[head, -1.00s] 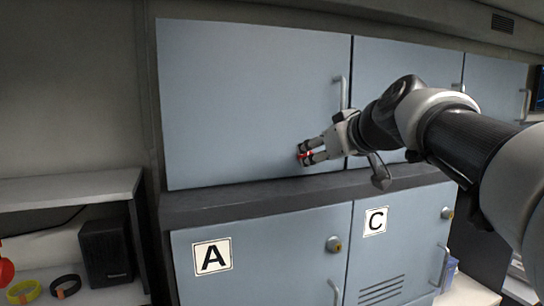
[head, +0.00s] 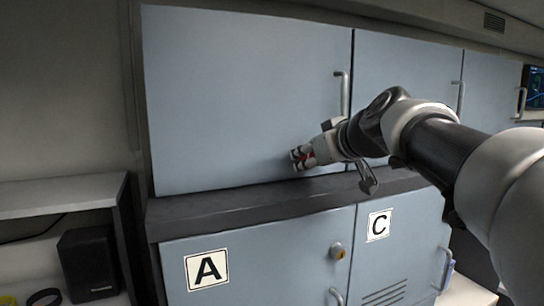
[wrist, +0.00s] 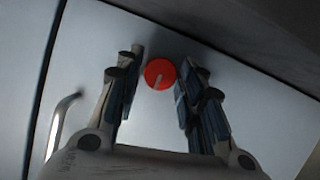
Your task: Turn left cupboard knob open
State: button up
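The round red knob (wrist: 160,74) with a pale pointer line sits on the upper left cupboard door (head: 240,95), which is shut. The line is tilted slightly from upright in the wrist view. My gripper (wrist: 161,62) is open, with one finger on each side of the knob and small gaps showing. I cannot tell whether either finger touches it. In the head view my gripper (head: 301,158) is at the lower right part of the door, and the fingers hide most of the knob (head: 308,156).
A vertical handle (head: 343,92) is on the door's right edge, above my wrist. A dark ledge (head: 240,212) runs below the door. Lower cupboards A (head: 265,260) and C (head: 400,250) are shut. A shelf (head: 60,195) and a black box (head: 88,262) stand at left.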

jog(key=c, duration=0.6)
jog(key=shift+y, duration=0.3)
jog(key=shift+c, duration=0.2)
jog(key=shift+w+d+m+g+y+b, duration=0.1)
jog(key=shift+d+m+g+y+b, duration=0.15)
jog(key=shift+m+y+b, duration=0.7)
jog(key=m+y+b, duration=0.1)
jog(key=m, duration=0.2)
jog(key=shift+d+f+m+g, duration=0.1)
jog(key=shift+m+g, duration=0.15)
jog(key=m+y+b, duration=0.1)
jog(key=m, duration=0.1)
jog(key=m+y, duration=0.1)
jog(key=m, duration=0.1)
jog(key=shift+d+f+y+b, duration=0.1)
jog(key=shift+f+y+b, duration=0.05)
jog(key=shift+y+b, duration=0.2)
jog(key=shift+m+t+y+b, duration=0.5)
jog(key=shift+m+y+b, duration=0.35)
jog(key=shift+m, duration=0.85)
